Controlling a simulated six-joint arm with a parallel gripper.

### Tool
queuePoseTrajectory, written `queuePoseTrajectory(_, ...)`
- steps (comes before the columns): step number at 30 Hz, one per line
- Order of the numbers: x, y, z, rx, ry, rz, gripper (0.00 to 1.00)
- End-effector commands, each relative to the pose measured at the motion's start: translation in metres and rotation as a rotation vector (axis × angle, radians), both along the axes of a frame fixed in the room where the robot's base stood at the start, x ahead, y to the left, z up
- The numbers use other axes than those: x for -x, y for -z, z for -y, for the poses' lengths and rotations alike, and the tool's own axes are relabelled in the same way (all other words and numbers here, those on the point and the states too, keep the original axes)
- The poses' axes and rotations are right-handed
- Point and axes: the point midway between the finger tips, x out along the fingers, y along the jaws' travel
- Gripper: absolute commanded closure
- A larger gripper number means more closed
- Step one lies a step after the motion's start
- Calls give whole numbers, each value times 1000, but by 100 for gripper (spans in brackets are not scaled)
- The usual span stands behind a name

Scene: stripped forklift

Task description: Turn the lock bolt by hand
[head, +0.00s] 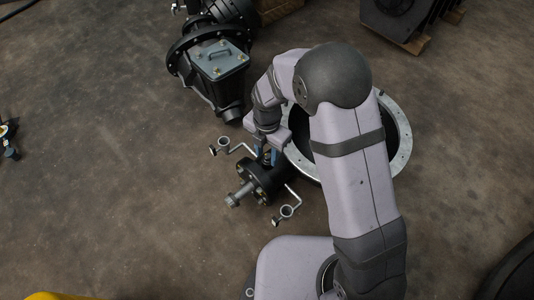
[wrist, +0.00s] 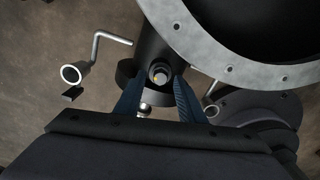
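A small bolt (wrist: 160,73) with a bright, yellowish head sits in a round collar on a dark cylindrical hub (head: 262,181). I take it to be the lock bolt. My gripper (head: 267,154) reaches down over the hub. In the wrist view its two blue fingers (wrist: 160,84) are apart, one on each side of the bolt head. A narrow gap seems to show on both sides, so I see no clear contact. In the head view the bolt is mostly hidden between the fingers.
Bent rods with ring ends (head: 223,144) stick out from the hub, one also towards the lower right (head: 285,212). A large flanged ring (head: 402,135) lies close on the right. A dark gear housing (head: 220,62) stands behind.

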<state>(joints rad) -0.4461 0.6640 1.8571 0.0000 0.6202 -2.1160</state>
Motion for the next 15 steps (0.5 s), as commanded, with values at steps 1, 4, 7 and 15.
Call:
queuePoseTrajectory(1,0,0,0,0,0,0,64)
queuePoseTrajectory(4,0,0,0,0,0,0,83)
queuePoseTrajectory(7,0,0,0,0,0,0,100)
queuePoseTrajectory(15,0,-2,0,0,14,-1,100)
